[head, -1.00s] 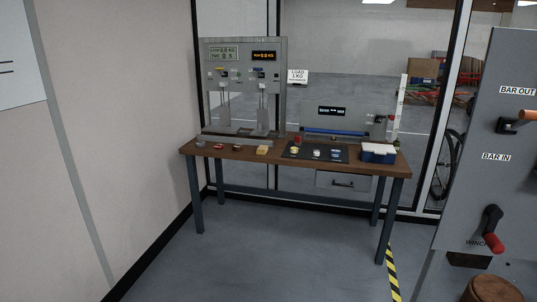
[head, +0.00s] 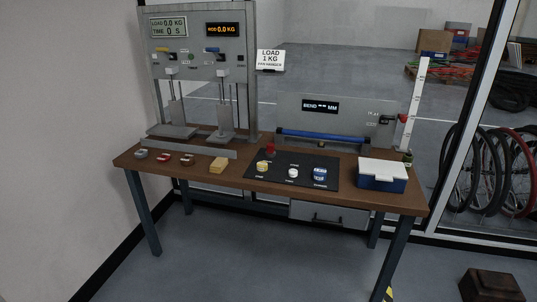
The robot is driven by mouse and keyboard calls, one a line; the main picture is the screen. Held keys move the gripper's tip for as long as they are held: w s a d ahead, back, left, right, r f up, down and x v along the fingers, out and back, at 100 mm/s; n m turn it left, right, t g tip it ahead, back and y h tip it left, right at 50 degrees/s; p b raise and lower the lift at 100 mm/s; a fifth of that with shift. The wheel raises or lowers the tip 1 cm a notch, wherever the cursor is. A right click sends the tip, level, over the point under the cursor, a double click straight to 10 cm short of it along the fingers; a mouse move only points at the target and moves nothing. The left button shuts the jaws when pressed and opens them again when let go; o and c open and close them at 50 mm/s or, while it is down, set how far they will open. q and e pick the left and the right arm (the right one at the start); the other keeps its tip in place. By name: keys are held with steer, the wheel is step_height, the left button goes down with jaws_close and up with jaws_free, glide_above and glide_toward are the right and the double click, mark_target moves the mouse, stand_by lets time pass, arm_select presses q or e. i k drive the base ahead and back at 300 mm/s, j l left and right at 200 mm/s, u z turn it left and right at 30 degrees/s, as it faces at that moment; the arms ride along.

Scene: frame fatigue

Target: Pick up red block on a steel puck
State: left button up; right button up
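Several small pucks stand in a row at the left end of the wooden table (head: 235,180). The middle puck (head: 164,158) and the right puck (head: 187,160) show red and pale metal parts. A separate red piece (head: 270,149) stands at the back edge of the black mat (head: 328,178). Details are too small to tell which of these is the red block on a steel puck. Neither of my grippers is in view.
A yellow block (head: 218,166) lies right of the pucks. The mat bears a yellow-and-white piece (head: 262,166), a white piece (head: 292,172) and a blue-and-white piece (head: 320,173). A blue box (head: 382,182) stands at the right end. A grey test rig (head: 205,45) rises behind. Floor in front is clear.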

mark_target(270, 152)
steer(key=i+j, duration=0.15)
steer(key=i, duration=0.3)
steer(key=i+j, duration=0.2)
steer(key=i, duration=0.25)
steer(key=i+j, duration=0.15)
steer(key=i, duration=0.25)
